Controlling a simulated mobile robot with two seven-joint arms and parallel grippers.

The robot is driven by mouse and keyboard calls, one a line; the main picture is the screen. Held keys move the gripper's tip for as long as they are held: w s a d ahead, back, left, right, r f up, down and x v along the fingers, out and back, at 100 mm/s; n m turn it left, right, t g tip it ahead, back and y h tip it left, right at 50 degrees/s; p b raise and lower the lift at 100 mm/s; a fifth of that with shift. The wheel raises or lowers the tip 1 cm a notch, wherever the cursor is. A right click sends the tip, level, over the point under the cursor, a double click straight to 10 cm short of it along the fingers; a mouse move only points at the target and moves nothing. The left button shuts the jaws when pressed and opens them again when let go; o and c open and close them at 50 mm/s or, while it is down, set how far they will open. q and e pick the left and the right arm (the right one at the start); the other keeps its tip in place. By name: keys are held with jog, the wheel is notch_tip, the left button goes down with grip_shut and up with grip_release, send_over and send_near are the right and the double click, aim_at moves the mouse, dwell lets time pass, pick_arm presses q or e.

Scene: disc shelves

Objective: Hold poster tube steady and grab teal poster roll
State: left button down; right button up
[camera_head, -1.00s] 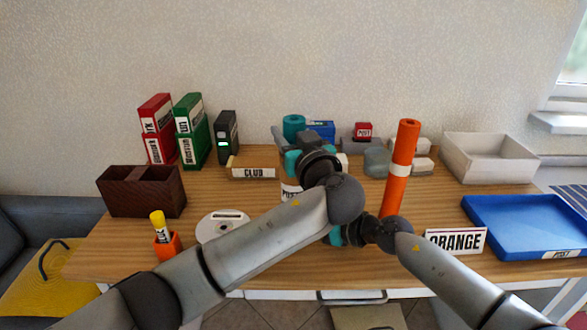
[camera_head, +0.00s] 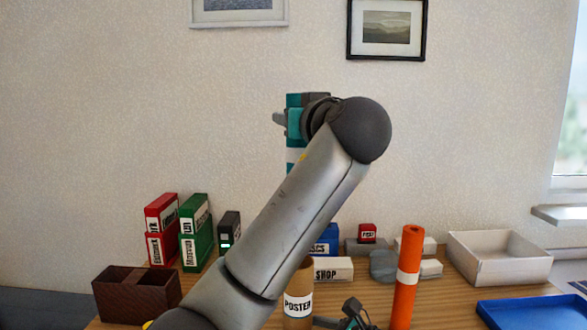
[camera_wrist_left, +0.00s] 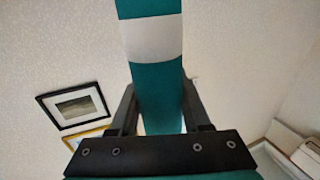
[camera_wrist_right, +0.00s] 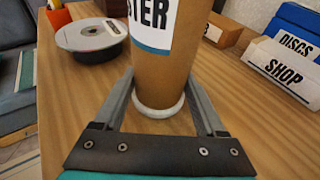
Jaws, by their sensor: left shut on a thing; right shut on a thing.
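The teal poster roll (camera_head: 292,155) with a white band stands upright, high above the table. My left gripper (camera_head: 297,122) is shut on it near its top. In the left wrist view, the roll (camera_wrist_left: 158,90) passes between the two fingers. My left arm hides its lower end in the head view. The brown poster tube (camera_head: 298,308), labelled POSTER, stands upright on the table, its top hidden behind my left arm. My right gripper (camera_head: 330,322) is shut on the tube low down. In the right wrist view, the fingers flank the tube (camera_wrist_right: 172,75) above its pale base ring.
An orange roll (camera_head: 408,280) stands upright right of the tube. A SHOP block (camera_head: 333,269) is behind it. Red and green binders (camera_head: 195,232), a dark brown box (camera_head: 135,295), a white bin (camera_head: 500,257) and a blue tray (camera_head: 530,312) stand around. A disc spindle (camera_wrist_right: 90,35) is left of the tube.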

pick_arm(q)
notch_tip(320, 180, up, 5)
jog(key=shift+f, duration=0.1)
dwell(0.3)
pick_arm(e)
jog(key=o, duration=0.9)
jog(key=v, duration=1.1)
jog(key=shift+s+d+r, duration=0.15)
jog(key=shift+s+d, duration=0.1)
jog(key=shift+s, duration=0.05)
jog(key=shift+d, duration=0.1)
